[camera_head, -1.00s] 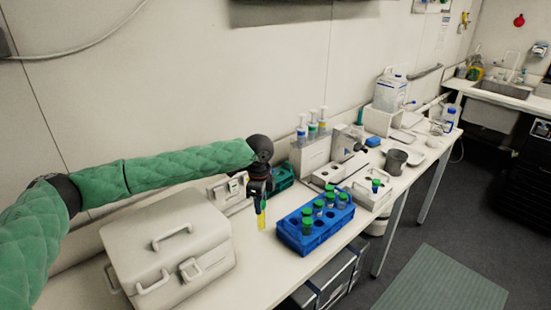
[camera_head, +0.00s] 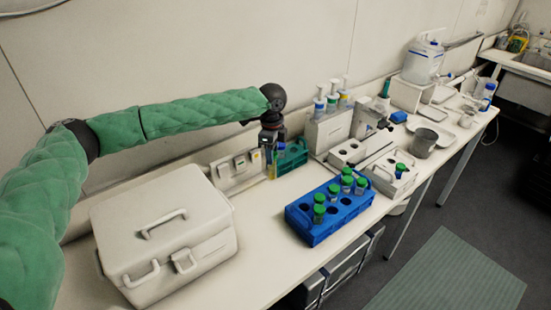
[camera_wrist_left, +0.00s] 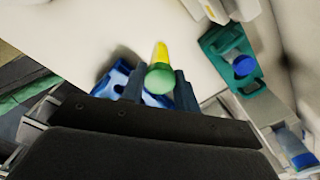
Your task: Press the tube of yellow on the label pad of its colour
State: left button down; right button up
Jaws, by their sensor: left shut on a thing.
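My left gripper (camera_head: 272,148) is shut on the tube of yellow (camera_wrist_left: 161,54), which has a green cap and yellow contents. In the left wrist view the cap sits between the two fingers (camera_wrist_left: 159,88) and the yellow end points away from the gripper. In the head view the tube is small and partly hidden, beside the right end of a low white panel (camera_head: 238,183) with several small pads. My right gripper is not in view.
A blue rack (camera_head: 325,233) with several green-capped tubes stands right of the gripper. A teal rack (camera_head: 294,160) is just behind it. A large white case (camera_head: 165,235) stands at the left. Bare bench lies between case and blue rack.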

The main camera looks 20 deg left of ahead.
pick_arm(q)
jog(key=shift+w+a+r+b, duration=0.1)
jog(key=shift+a+r+b, duration=0.05)
jog(key=shift+a+b, duration=0.3)
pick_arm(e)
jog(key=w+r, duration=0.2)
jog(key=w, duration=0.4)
pick_arm(q)
send_over(256, 156)
jog(key=d, duration=0.1)
jog(key=shift+s+d+p, duration=0.2)
jog(key=shift+s+p, duration=0.2)
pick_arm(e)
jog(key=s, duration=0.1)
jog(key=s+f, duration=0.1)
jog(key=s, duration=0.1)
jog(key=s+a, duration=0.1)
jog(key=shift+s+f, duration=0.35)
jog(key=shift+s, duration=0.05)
